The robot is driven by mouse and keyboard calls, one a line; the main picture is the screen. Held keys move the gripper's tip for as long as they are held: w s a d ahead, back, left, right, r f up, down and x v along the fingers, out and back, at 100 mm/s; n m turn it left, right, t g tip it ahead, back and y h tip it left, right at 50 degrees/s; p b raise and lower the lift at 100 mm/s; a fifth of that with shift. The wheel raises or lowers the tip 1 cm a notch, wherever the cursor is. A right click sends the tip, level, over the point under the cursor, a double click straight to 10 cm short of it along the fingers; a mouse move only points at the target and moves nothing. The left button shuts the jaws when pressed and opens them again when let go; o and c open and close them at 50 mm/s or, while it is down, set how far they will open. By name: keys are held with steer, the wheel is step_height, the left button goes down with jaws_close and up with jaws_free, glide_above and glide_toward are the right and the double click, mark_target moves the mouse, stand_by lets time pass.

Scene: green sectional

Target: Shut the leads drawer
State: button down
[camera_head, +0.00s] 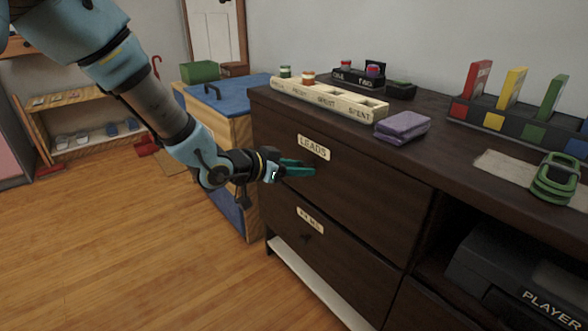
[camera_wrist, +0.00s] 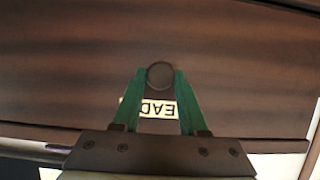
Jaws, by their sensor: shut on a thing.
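The leads drawer (camera_head: 365,195) is the dark brown upper drawer of the cabinet, with a cream LEADS label (camera_head: 314,147). Its front looks about level with the cabinet face; I cannot tell whether a small gap remains. My gripper (camera_head: 303,168) reaches in from the left, its green fingers at the drawer front just below the label. In the wrist view, my gripper (camera_wrist: 160,73) is shut on a round dark knob (camera_wrist: 160,76), one finger on each side. The label (camera_wrist: 158,108) shows upside down between the fingers, partly hidden. The knob is hidden by the fingers in the head view.
A second labelled drawer (camera_head: 325,255) lies below. The cabinet top holds a cream sorting tray (camera_head: 330,100), purple cloths (camera_head: 403,126) and a coloured rack (camera_head: 510,120). A blue-topped wooden chest (camera_head: 225,95) stands behind. The wooden floor (camera_head: 130,260) at left is clear.

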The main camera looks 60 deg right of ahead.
steer(key=shift+s+d+r, duration=0.1)
steer(key=shift+d, duration=0.05)
steer(key=shift+c, duration=2.4)
jaws_free()
steer(key=p+v, duration=0.2)
steer(key=v, duration=0.8)
steer(key=shift+a, duration=0.3)
steer(key=shift+w, duration=0.2)
